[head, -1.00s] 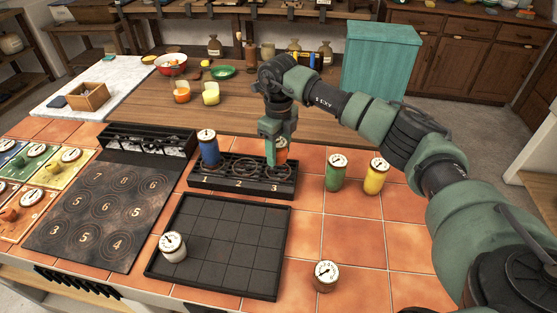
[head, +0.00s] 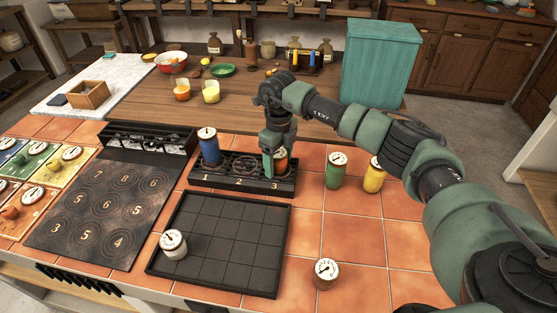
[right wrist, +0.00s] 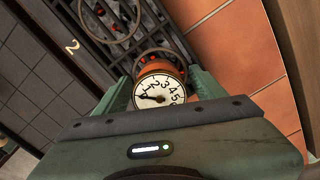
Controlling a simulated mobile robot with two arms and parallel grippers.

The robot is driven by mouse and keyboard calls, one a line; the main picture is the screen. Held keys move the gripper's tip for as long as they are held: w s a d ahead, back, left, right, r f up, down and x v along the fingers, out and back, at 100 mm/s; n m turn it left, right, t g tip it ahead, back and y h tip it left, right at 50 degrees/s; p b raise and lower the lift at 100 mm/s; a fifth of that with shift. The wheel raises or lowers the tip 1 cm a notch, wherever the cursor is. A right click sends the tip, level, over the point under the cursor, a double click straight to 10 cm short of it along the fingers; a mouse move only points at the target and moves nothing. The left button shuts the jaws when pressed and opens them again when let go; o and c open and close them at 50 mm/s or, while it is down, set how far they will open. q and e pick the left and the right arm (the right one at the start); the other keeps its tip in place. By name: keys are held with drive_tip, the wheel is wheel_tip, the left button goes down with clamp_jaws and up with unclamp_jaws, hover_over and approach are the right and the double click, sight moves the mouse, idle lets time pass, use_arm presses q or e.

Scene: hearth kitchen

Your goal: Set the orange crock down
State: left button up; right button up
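The orange crock (head: 281,163) is at position 3 of the dark rack (head: 215,186), mostly hidden by my right gripper (head: 274,160). In the right wrist view, the crock (right wrist: 160,67) shows its white dial lid between the two green fingers (right wrist: 160,90), which close on its sides. It sits over a rack ring, beyond the number 2. Whether its base rests fully on the rack is hidden. The blue crock (head: 209,148) stands at position 1, and the middle ring (head: 245,166) is empty. My left gripper is not in view.
Green (head: 335,172) and yellow (head: 374,177) crocks stand right of the rack. A white crock (head: 173,244) stands on the gridded black tray (head: 235,235). Another dial-lidded crock (head: 325,273) stands on the front tiles. A teal cabinet (head: 380,65) stands behind.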

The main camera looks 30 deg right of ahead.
sight(279, 152)
drive_tip(key=shift+r, duration=0.1)
drive_tip(key=shift+r, duration=0.2)
wheel_tip(279, 152, up, 11)
drive_tip(key=shift+r+b, duration=0.15)
drive_tip(key=shift+b, duration=0.75)
drive_tip(key=shift+r, duration=0.25)
